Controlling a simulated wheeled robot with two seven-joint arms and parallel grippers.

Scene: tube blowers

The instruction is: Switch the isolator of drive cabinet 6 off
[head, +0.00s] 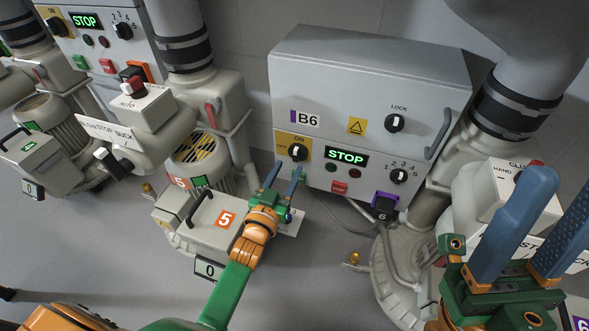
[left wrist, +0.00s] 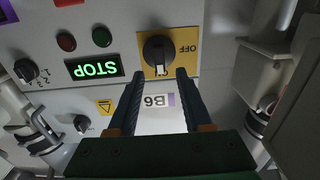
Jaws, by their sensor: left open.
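Drive cabinet 6 (head: 365,95) is a grey box labelled B6. Its isolator (head: 298,152) is a black knob on a yellow plate at the lower left of the front. In the left wrist view, upside down, the isolator (left wrist: 158,53) has its white mark pointing down, away from the OFF word at the side; this matches ON at the top in the head view. My left gripper (head: 284,169) is open and empty, just below and in front of the knob. Its fingertips (left wrist: 160,73) frame the knob; contact cannot be told. My right gripper (head: 563,185) is open at the lower right.
A green STOP display (head: 346,156), lamps, a red button (head: 339,188) and a selector (head: 398,176) sit right of the isolator. A LOCK knob (head: 395,123) is above. Blower 5's grey box (head: 205,220) lies below my left gripper. A door handle (head: 438,134) projects at right.

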